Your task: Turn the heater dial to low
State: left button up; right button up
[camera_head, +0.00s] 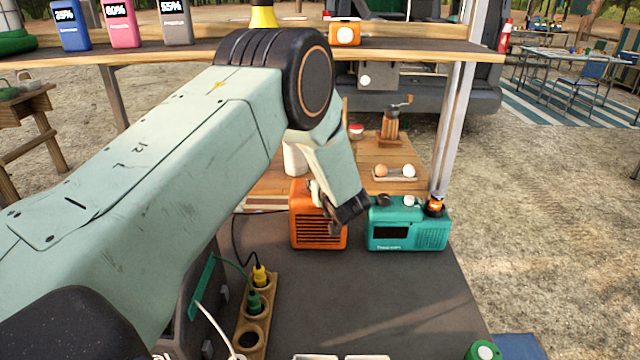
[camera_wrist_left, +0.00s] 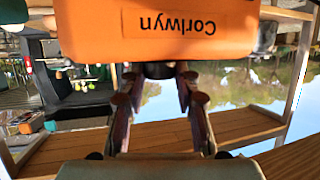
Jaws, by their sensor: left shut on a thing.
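The orange heater (camera_head: 308,232) stands on the dark tabletop near the middle of the head view, with a slatted front. In the left wrist view its orange body (camera_wrist_left: 160,30) fills the top, with the label "Corlwyn" upside down. A dark round dial (camera_wrist_left: 158,70) juts from the heater there. My left gripper (camera_wrist_left: 158,82) has its two fingers on either side of this dial, shut on it. In the head view my left arm reaches over the table to the heater and hides part of it. The dial's setting cannot be read. My right gripper is in neither view.
A teal radio (camera_head: 405,238) stands close to the heater's right. A wooden power strip (camera_head: 243,330) with plugs and cables lies at the front left.

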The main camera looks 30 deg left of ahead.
pick_arm(q)
grip_shut()
jog(key=shift+w+r+y, duration=0.1)
jog(key=shift+y, duration=0.2)
jog(key=shift+n+g, duration=0.3)
jog(key=shift+n, duration=0.1)
jog(key=shift+w+d+n+g+y+p, duration=0.15)
jog(key=shift+n+g+y+p, duration=0.15)
jog(key=shift+n+g+y, duration=0.2)
jog(key=shift+w+n+g+y+b, duration=0.15)
jog(key=shift+n+g+y+b, duration=0.45)
jog(key=shift+n+g, duration=0.5)
jog(key=n+g+b, duration=0.2)
jog(key=b, duration=0.1)
jog(key=shift+w+f+y, duration=0.1)
jog(key=shift+f+y, duration=0.1)
jog(key=shift+y, duration=0.2)
jog(key=n+g+b, duration=0.1)
jog(key=b, duration=0.2)
jog(key=shift+w+g, duration=0.1)
jog(key=shift+g, duration=0.3)
jog(key=shift+r+n+g+b, duration=0.15)
jog(key=shift+n+g+b, duration=0.3)
jog(key=shift+b, duration=0.75)
